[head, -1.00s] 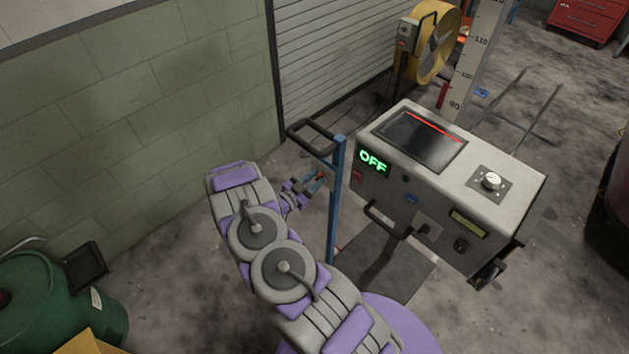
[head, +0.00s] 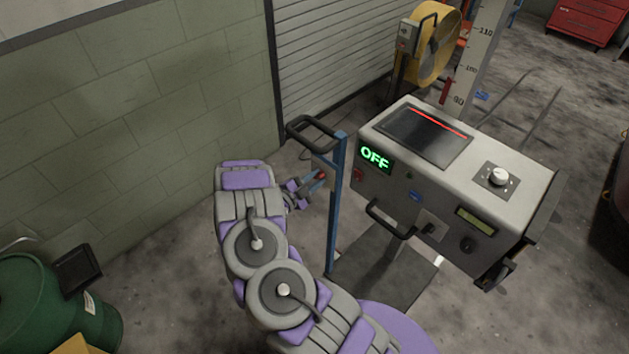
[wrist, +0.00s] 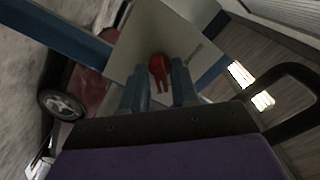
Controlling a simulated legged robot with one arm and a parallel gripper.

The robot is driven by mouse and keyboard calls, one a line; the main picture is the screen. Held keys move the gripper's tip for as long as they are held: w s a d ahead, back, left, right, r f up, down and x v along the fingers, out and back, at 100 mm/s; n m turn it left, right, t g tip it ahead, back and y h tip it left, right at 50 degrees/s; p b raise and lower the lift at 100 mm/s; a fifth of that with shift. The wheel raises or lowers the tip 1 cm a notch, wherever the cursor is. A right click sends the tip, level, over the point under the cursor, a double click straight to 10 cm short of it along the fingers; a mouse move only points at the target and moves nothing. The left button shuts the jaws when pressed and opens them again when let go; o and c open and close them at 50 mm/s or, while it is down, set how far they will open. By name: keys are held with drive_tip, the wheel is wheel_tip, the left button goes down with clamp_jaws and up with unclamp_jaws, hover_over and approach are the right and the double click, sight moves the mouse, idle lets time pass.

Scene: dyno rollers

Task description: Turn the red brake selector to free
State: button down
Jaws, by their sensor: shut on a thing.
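The red brake selector (wrist: 159,72) is a small red handle on a pale plate (wrist: 150,35), seen in the wrist view. In the head view the selector (head: 321,174) is a small red spot on the blue post. My gripper (wrist: 160,85) is shut on the selector, with a blue finger on each side of it. In the head view my gripper (head: 312,184) reaches the plate from the left. The fingers hide part of the selector, and I cannot read the plate's marking.
The blue post (head: 337,220) carries a black handle (head: 312,132) just above my gripper. A block wall (head: 130,120) is at the left, with a green tank (head: 50,300) below. Floor between is clear.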

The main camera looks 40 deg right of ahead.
drive_tip(key=shift+f, duration=0.2)
drive_tip(key=c, duration=1.2)
unclamp_jaws()
drive_tip(key=shift+o, duration=0.2)
drive_tip(key=shift+r, duration=0.1)
drive_tip(key=shift+a, duration=0.15)
drive_tip(key=s+a+p, duration=0.1)
drive_tip(key=a, duration=1.6)
drive_tip(key=shift+s+a, duration=0.15)
